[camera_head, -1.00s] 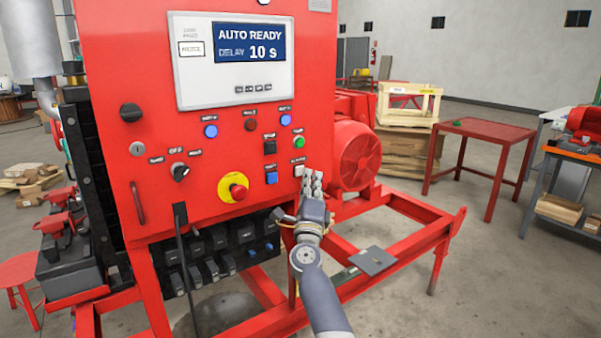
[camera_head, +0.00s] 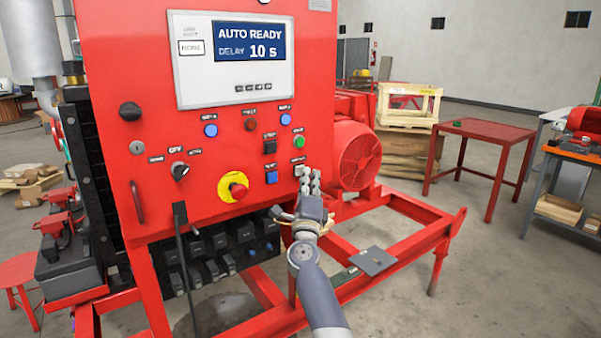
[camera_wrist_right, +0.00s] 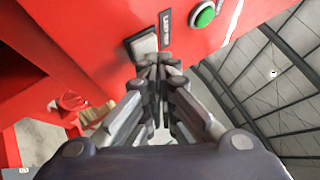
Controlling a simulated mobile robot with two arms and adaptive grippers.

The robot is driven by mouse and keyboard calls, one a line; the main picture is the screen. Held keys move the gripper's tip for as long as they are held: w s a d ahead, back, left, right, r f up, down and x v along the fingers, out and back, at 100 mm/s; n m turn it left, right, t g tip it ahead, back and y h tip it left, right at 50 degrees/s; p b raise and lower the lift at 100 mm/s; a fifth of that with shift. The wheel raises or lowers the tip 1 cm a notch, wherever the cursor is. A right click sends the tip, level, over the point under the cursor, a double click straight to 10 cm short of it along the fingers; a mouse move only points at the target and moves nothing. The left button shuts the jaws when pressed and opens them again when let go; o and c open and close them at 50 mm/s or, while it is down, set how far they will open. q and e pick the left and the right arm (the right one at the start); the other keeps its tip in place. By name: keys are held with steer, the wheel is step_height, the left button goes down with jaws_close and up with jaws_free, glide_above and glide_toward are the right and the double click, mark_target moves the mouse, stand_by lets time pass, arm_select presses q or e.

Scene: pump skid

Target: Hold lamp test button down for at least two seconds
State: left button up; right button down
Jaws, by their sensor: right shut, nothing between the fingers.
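The white square button (camera_head: 298,170) sits at the lower right of the red panel (camera_head: 215,125), with a small label above it that is too blurred to read surely. It also shows in the right wrist view, as a pale block (camera_wrist_right: 143,45) next to a dark label and a green button. My right gripper (camera_head: 311,177) is shut and empty, its fingertips at the panel just right of the white button. In the wrist view its fingertips (camera_wrist_right: 156,62) are at the button's lower edge; I cannot tell whether they touch it. My left gripper is out of view.
A blue button (camera_head: 271,178) and a red-and-yellow emergency stop (camera_head: 236,188) are left of the white button. The green button (camera_head: 298,142) is above. The screen (camera_head: 249,42) reads AUTO READY, DELAY 10 s. The red frame (camera_head: 400,205) extends below and right of the gripper.

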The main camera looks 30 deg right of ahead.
steer(key=shift+w+b, duration=0.3)
steer(key=shift+w, duration=0.15)
stand_by(0.5)
steer(key=shift+s, duration=0.1)
stand_by(3.0)
steer(key=shift+s+p, duration=0.75)
steer(key=shift+s, duration=0.05)
steer(key=s+p, duration=0.1)
steer(key=s, duration=0.1)
steer(key=s+p, duration=0.2)
steer(key=s, duration=0.1)
steer(key=shift+d, duration=0.2)
